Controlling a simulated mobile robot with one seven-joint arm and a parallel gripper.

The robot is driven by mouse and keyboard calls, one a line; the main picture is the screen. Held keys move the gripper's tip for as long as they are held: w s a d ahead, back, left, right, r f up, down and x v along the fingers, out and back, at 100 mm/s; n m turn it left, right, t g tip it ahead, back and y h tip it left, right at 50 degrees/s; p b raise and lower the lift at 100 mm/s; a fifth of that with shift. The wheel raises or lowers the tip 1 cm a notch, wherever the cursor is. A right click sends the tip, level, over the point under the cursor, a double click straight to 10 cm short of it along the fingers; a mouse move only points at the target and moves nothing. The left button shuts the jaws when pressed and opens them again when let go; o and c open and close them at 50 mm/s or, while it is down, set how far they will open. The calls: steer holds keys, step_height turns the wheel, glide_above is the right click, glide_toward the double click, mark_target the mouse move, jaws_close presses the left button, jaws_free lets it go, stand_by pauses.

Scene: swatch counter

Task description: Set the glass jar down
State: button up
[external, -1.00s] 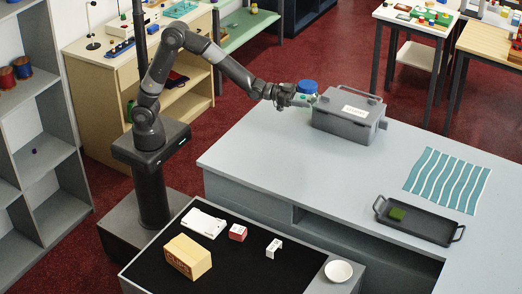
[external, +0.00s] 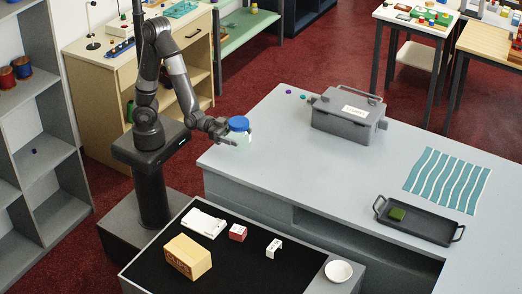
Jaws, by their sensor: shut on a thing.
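The glass jar (external: 238,132) has a blue lid and a clear, pale body. It shows at the left end of the grey counter (external: 270,180). My gripper (external: 229,134) is shut on the jar from its left side. The jar looks upright. Whether its base touches the counter or hangs a little above it cannot be told from this view. The fingers are small and partly hidden against the jar.
A grey toolbox (external: 349,115) stands at the back of the counter, with small purple and green pieces beside it. A black tray (external: 428,228) holding a green block and a striped teal cloth (external: 447,180) lie to the right. The counter's middle is clear.

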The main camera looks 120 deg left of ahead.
steer(key=s+a+f+n+g+y, duration=0.1)
steer(key=s+a+n+y, duration=0.2)
steer(key=a, duration=1.2)
steer(key=s+a+f+n+y, duration=0.15)
steer(key=s+a+y, duration=0.25)
steer(key=a, duration=1)
steer(key=s+a+n+g+y, duration=0.4)
steer(key=s+a+y, duration=0.1)
steer(key=s+a, duration=1)
steer(key=shift+s+a+y, duration=0.2)
steer(key=shift+a+y, duration=0.2)
steer(key=shift+a, duration=0.55)
steer(key=shift+f+n, duration=0.1)
steer(key=shift+n, duration=0.15)
steer(key=w+f, duration=0.2)
steer(key=w, duration=0.1)
steer(key=w+f, duration=0.2)
steer(key=w, duration=0.2)
steer(key=w+f, duration=0.2)
steer(key=w, duration=0.2)
steer(key=shift+w, duration=0.2)
steer(key=shift+w+f, duration=0.4)
steer(key=shift+w, duration=0.3)
steer(key=shift+w+f, duration=0.4)
steer(key=shift+w, duration=0.25)
steer(key=o, duration=1.2)
